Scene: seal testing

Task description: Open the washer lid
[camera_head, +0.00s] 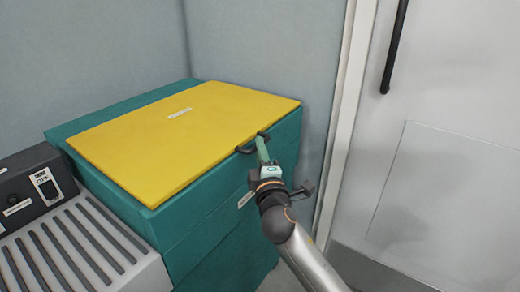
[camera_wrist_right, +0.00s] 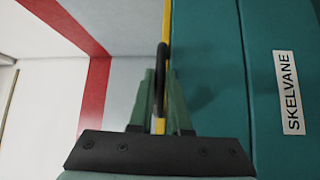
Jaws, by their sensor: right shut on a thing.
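The washer is a teal box (camera_head: 220,208) with a flat yellow lid (camera_head: 190,130) that lies closed on its top in the head view. A dark handle (camera_head: 247,149) sticks out from the lid's front edge. My right gripper (camera_head: 262,142) is at this handle, with its green fingers around it. In the right wrist view the dark handle (camera_wrist_right: 160,75) runs between the two fingers of the right gripper (camera_wrist_right: 160,95), which is shut on it. The lid's yellow edge (camera_wrist_right: 166,22) shows behind it. My left gripper is in neither view.
A grey unit with a slatted top (camera_head: 85,245) and a switch (camera_head: 46,186) stands left of the washer. Grey walls (camera_head: 270,45) close in behind. A white door (camera_head: 450,120) with a dark bar handle (camera_head: 394,48) is at the right.

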